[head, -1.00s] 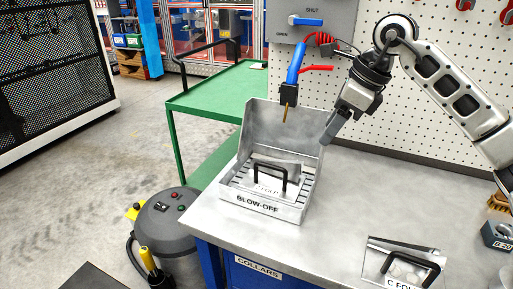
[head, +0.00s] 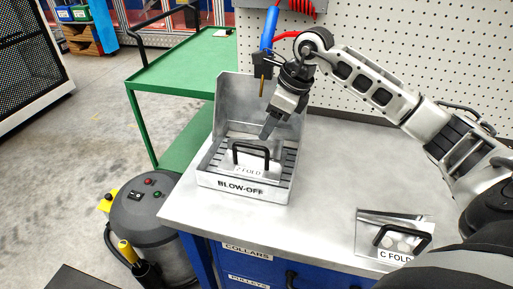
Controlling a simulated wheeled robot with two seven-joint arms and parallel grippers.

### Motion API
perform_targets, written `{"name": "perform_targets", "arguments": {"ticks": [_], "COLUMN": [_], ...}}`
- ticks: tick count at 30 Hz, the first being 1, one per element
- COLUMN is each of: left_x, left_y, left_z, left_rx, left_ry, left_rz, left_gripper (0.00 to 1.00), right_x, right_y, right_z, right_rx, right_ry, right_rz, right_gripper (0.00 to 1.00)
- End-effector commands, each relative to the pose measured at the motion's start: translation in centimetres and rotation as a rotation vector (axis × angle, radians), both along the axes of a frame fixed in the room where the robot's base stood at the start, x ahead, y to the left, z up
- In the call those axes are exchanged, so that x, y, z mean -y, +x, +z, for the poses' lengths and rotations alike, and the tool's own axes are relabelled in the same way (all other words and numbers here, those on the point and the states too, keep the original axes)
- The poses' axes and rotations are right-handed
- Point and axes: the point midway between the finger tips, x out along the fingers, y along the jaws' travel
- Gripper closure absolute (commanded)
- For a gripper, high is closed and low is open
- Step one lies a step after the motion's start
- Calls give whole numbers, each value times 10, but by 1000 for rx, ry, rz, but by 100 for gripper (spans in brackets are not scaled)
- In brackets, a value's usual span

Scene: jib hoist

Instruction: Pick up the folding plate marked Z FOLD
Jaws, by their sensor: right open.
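The folding plate marked Z FOLD (head: 239,171) sits inside the metal BLOW-OFF tray (head: 245,190). Its black handle (head: 251,146) stands up from it; the first letter of its label is hard to read. My right gripper (head: 267,133) points down over the tray, just behind and right of the handle, apart from it as far as I can tell. It is open and holds nothing that I can see. A second plate marked C FOLD (head: 396,252) with a black handle lies on the bench at the right. My left gripper is not in view.
The tray has high back and side walls. A blue air gun (head: 268,28) hangs above it. A green cart (head: 185,62) stands behind left, and a grey vacuum (head: 150,215) stands on the floor at left. The grey bench top (head: 335,170) between the plates is clear.

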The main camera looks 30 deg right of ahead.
Motion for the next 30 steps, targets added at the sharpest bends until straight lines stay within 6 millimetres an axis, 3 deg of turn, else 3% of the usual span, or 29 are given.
{"name": "perform_targets", "arguments": {"ticks": [10,19,25,30], "left_x": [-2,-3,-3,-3], "left_y": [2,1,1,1], "left_z": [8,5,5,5], "left_rx": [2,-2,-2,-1], "left_ry": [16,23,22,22], "left_rz": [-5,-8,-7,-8], "left_gripper": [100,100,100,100], "right_x": [-14,-15,-15,-15], "right_y": [16,17,17,18], "right_z": [-40,-46,-46,-43], "right_rx": [-2,-1,0,4], "right_ry": [2,-1,0,1], "right_rz": [0,1,0,0], "right_gripper": [49,49,100,100]}}
